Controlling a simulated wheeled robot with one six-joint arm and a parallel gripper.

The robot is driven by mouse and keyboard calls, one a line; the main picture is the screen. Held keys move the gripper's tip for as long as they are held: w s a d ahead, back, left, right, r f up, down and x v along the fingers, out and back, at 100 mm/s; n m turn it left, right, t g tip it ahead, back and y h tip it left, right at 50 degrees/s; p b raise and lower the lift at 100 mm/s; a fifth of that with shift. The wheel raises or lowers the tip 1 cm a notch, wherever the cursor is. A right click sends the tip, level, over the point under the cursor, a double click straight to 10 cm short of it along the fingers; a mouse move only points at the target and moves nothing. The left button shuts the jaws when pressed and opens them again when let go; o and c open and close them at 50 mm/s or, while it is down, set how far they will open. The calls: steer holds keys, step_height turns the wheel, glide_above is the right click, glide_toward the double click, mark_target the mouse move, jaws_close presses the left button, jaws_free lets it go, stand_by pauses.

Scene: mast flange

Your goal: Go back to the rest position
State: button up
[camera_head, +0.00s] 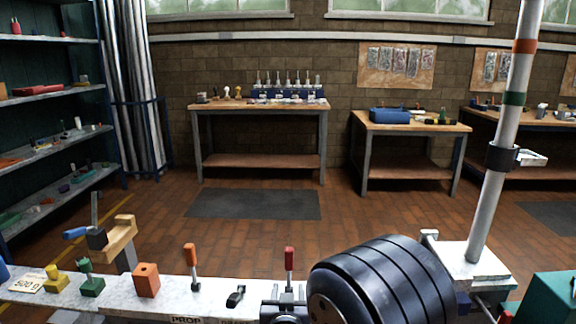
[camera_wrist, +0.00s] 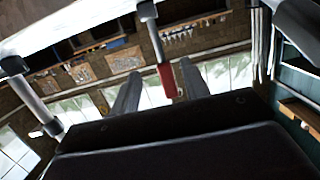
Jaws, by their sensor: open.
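My gripper (camera_wrist: 160,70) is open in the wrist view, its two grey fingers apart. A red handle (camera_wrist: 168,80) on a grey rod shows between the fingers; I cannot tell whether they touch it. In the head view a red-handled lever (camera_head: 289,259) stands upright on the white bench; it looks like the same one. A large black ribbed body, which looks like part of my arm, fills the lower right beside the lever. My gripper's fingers cannot be made out in the head view.
The white bench (camera_head: 115,289) carries an orange-handled lever (camera_head: 191,258), an orange block (camera_head: 146,280), a green knob (camera_head: 89,282) and a yellow knob (camera_head: 54,281). A grey mast (camera_head: 495,175) rises at right. A shelf rack (camera_head: 50,91) stands at left.

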steer(key=shift+s+f+t+b, duration=0.4)
steer(key=shift+f+t+b, duration=0.25)
steer(key=shift+b, duration=0.9)
steer(key=shift+s+r, duration=0.1)
